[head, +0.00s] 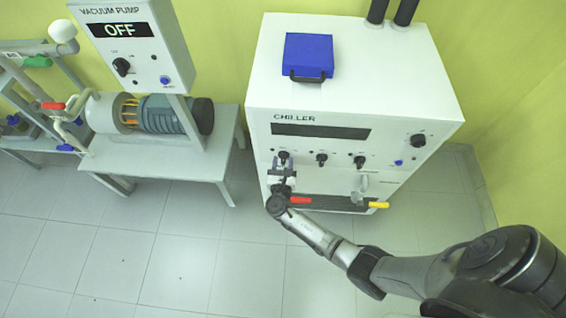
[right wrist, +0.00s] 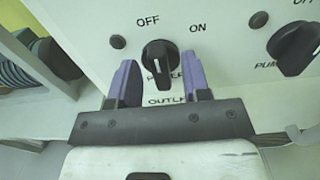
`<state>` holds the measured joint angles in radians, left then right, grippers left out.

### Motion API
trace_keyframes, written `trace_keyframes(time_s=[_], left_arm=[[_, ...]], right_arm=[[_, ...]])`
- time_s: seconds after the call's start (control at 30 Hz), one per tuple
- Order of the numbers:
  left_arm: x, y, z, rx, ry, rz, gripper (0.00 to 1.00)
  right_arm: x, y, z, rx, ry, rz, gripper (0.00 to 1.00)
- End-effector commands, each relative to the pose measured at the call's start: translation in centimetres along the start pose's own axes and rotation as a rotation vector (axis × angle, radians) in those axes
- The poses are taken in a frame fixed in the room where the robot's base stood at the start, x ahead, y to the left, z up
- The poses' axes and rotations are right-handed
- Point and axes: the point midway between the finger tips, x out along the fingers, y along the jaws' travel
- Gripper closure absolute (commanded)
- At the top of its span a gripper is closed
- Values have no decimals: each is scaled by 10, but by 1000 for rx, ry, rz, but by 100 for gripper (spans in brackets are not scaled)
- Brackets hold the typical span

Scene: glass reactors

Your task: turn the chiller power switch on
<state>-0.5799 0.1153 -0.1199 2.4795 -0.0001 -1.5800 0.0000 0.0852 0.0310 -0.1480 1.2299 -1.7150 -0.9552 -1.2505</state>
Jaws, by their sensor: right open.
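The white chiller (head: 262,95) stands in the middle of the head view, and its display (head: 320,131) is dark and blank. Its power switch (head: 284,155) is the leftmost black knob in the row below. In the right wrist view the power switch (right wrist: 160,57) sits below and between the OFF and ON labels, and its grip stands roughly upright with a white mark low on it. My right gripper (head: 281,165) is at this knob. Its purple fingers (right wrist: 158,75) are open, one on each side of the knob, with visible gaps. My left gripper is not in view.
More black knobs (head: 321,159) lie to the right. A red-handled valve (head: 300,200) and a yellow-handled valve (head: 378,205) are low on the chiller front. A vacuum pump controller (head: 142,60) reading OFF stands left, above a white table (head: 150,160). The floor in front is clear.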

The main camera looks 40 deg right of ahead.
Motion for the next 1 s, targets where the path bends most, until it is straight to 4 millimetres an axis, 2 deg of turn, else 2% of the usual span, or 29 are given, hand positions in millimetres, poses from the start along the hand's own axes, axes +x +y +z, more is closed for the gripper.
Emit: trace_keyframes(time_s=[0.3, 0.77, 1.0], left_arm=[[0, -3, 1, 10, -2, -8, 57], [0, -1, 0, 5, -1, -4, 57], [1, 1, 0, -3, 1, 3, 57]], right_arm=[[2, 0, 0, 0, 0, 0, 56], [1, 0, 0, 0, 0, 0, 99], [1, 0, 0, 12, -1, 0, 100]])
